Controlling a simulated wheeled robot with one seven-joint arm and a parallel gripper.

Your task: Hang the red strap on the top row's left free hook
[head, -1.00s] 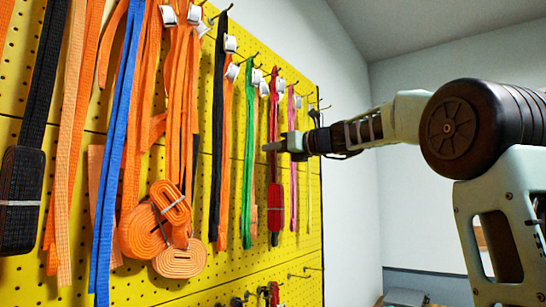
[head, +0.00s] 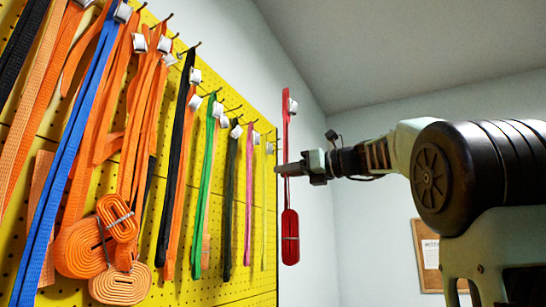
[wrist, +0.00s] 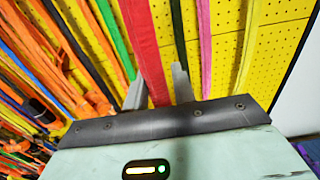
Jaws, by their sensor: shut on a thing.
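The red strap (head: 290,238) hangs upright from my gripper (head: 283,168), with a white tag near its top loop and a rolled bundle at its lower end. In the head view it appears past the right edge of the yellow pegboard (head: 262,284), against the white wall. In the wrist view the red strap (wrist: 142,45) runs up between the two fingers of my gripper (wrist: 158,90), which are shut on it. Top row hooks (head: 194,46) stick out along the board's upper part. Straps crowd them, and I cannot tell clearly which are free.
A blue strap (head: 72,160), orange straps (head: 148,130), a green strap (head: 206,185) and a pink strap (head: 249,190) hang on the board. Rolled orange bundles (head: 80,250) bulge at lower left. Open air lies right of the board. A corkboard (head: 428,255) is at far right.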

